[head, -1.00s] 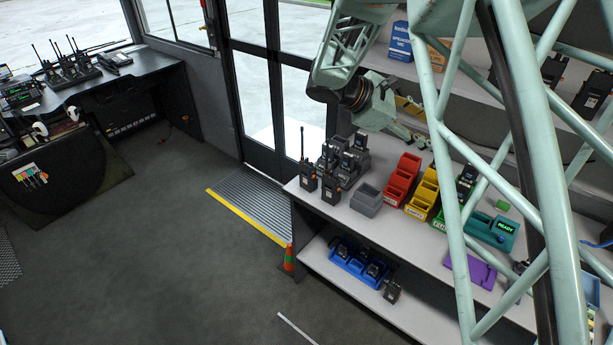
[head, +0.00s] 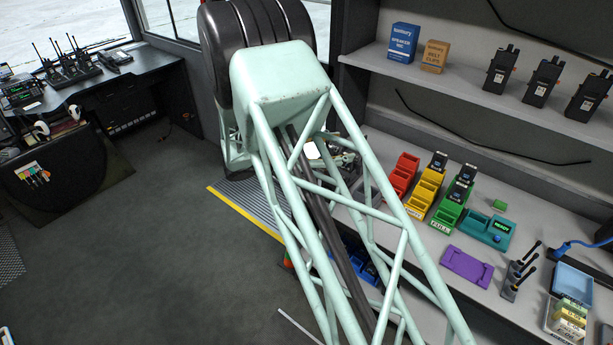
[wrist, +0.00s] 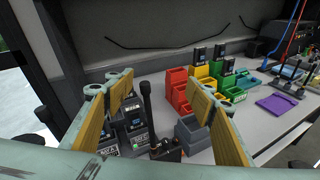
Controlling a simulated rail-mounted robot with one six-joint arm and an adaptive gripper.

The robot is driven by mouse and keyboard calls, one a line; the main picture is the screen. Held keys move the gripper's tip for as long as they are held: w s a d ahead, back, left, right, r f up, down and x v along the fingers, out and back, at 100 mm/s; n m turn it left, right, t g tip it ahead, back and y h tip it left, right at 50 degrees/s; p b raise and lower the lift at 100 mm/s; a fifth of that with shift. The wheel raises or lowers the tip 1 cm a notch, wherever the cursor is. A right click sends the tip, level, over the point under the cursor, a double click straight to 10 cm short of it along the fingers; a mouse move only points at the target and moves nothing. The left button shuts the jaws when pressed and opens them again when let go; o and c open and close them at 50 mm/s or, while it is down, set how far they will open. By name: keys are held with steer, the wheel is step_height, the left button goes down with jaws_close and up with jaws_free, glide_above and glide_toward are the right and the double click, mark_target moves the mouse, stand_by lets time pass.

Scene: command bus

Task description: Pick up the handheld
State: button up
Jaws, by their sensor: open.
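My gripper (wrist: 160,92) is open, its two padded fingers wide apart in the wrist view. Between and below the fingers, a dark handheld radio with a thick upright antenna (wrist: 147,103) stands near the counter's left end. More dark handhelds with small screens (wrist: 110,143) stand in a grey charger, partly covered by the left finger. Nothing is held between the fingertips. In the head view my arm hides most of the charger group. I cannot tell which handheld is meant.
Red bins (head: 402,175), a teal unit (head: 487,228) and a purple tray (head: 466,266) are on the counter. An empty grey bin (wrist: 190,135) is close below the right finger. Several radios (head: 543,82) stand on the upper shelf, above the counter.

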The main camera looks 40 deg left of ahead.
steer(key=s+a+f+n+t+y+p, duration=0.1)
steer(key=s+a+f+n+t+y, duration=0.2)
steer(key=s+a+f, duration=0.9)
steer(key=s+a+n+y, duration=0.1)
steer(key=s+n, duration=0.1)
steer(key=s, duration=0.1)
steer(key=shift+s+n+t+y+p, duration=0.3)
steer(key=shift+n+t, duration=0.1)
steer(key=shift+w, duration=0.1)
steer(key=w, duration=0.8)
steer(key=shift+w+d, duration=0.15)
steer(key=shift+d, duration=0.25)
steer(key=shift+w, duration=0.15)
steer(key=shift+w+d+p, duration=0.15)
steer(key=shift+w+d, duration=0.05)
steer(key=shift+w, duration=1.05)
steer(key=shift+w+d+p, duration=0.15)
steer(key=shift+w, duration=1.05)
steer(key=c, duration=1.3)
